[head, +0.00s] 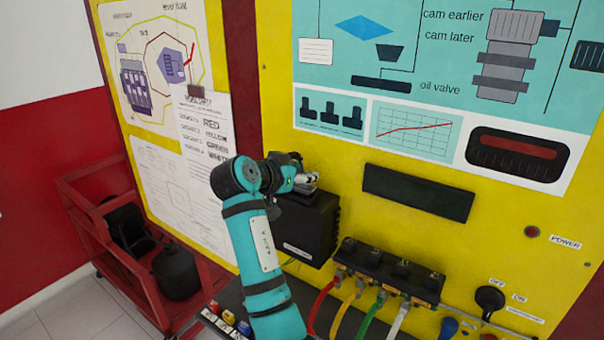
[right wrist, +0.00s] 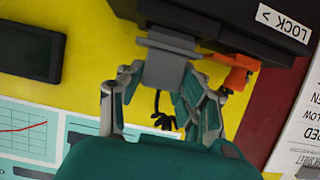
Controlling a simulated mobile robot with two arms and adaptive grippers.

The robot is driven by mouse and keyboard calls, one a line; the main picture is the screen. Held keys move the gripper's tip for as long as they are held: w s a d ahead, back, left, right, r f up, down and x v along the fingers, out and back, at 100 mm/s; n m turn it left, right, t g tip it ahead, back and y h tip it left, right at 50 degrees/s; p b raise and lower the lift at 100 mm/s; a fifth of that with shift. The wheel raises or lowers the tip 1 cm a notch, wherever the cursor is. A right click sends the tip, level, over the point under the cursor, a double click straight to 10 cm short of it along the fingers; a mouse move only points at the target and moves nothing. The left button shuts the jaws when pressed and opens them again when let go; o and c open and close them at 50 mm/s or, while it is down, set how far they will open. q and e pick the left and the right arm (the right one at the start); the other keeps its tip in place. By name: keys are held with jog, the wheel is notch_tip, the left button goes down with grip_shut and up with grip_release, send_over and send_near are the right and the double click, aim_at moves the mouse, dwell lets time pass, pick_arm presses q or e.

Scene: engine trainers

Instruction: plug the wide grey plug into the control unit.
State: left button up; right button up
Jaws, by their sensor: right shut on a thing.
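The control unit (head: 310,225) is a black box on the yellow panel in the head view. My right gripper (head: 300,180) is at the unit's top edge. In the right wrist view, my right gripper (right wrist: 163,78) is shut on the wide grey plug (right wrist: 165,66). The plug's wide end faces the unit's dark connector and lies close against it; I cannot tell how deep it sits. An orange lever (right wrist: 236,68) is beside the plug. My left gripper is not in view.
Below the unit, a black coil block (head: 385,270) carries red, yellow, green and white leads. A dark rectangular module (head: 418,192) is on the panel at right. A red cart (head: 90,215) stands at left. A black key switch (head: 490,298) is at lower right.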

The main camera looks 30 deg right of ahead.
jog(key=shift+f+b, duration=0.45)
jog(key=shift+f, duration=0.15)
jog(key=o, duration=0.9)
jog(key=shift+r, duration=0.1)
jog(key=shift+p+v, duration=0.4)
jog(key=shift+v, duration=0.4)
jog(key=shift+r+p+v, duration=0.15)
jog(key=shift+p+v, duration=0.1)
jog(key=shift+v, duration=0.6)
jog(key=shift+r+p+v, duration=0.2)
jog(key=shift+v, duration=0.6)
jog(key=shift+d, duration=0.15)
